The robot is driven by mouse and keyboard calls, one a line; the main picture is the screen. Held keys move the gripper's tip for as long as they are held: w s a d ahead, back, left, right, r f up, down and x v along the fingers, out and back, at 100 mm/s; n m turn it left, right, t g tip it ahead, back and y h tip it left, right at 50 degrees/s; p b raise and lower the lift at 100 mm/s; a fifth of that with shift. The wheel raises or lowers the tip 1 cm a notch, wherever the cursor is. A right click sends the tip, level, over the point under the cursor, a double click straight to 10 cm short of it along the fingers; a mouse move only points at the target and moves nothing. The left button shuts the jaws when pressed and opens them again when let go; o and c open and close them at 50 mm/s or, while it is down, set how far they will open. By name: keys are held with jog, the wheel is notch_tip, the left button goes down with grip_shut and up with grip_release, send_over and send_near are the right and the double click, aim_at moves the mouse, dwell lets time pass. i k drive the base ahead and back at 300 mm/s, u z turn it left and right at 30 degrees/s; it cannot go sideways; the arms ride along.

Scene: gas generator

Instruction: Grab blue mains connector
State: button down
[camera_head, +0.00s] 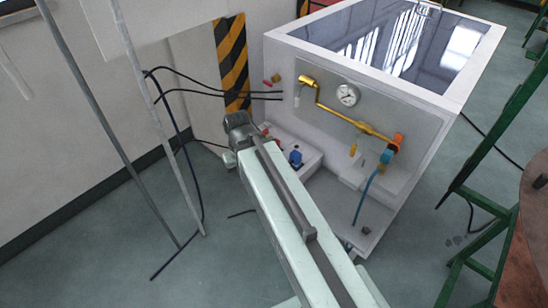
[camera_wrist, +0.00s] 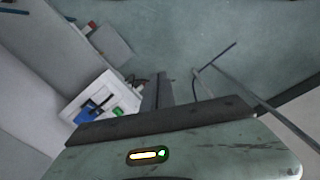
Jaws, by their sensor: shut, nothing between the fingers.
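The blue mains connector (camera_head: 296,157) sits on a white ledge low on the front of the generator, just right of my arm's end. In the wrist view the blue connector (camera_wrist: 88,112) is at the left, on a white plate and partly crossed by a dark part. My gripper (camera_wrist: 160,78) is in the middle of the wrist view, its fingers shut together and empty. It is apart from the connector, to its right in that view. In the head view the fingers cannot be made out clearly at the arm's end.
The white generator (camera_head: 425,160) carries a gauge (camera_head: 348,94), a yellow pipe (camera_head: 318,97) and an orange valve (camera_head: 392,146) with a blue hose. Black cables and thin poles (camera_head: 160,120) stand left of my arm. A green ladder frame (camera_head: 490,155) is at the right.

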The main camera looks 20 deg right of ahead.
aim_at(296, 156)
jog(key=u, duration=2.8)
jog(key=k, duration=0.35)
jog(key=z, duration=0.9)
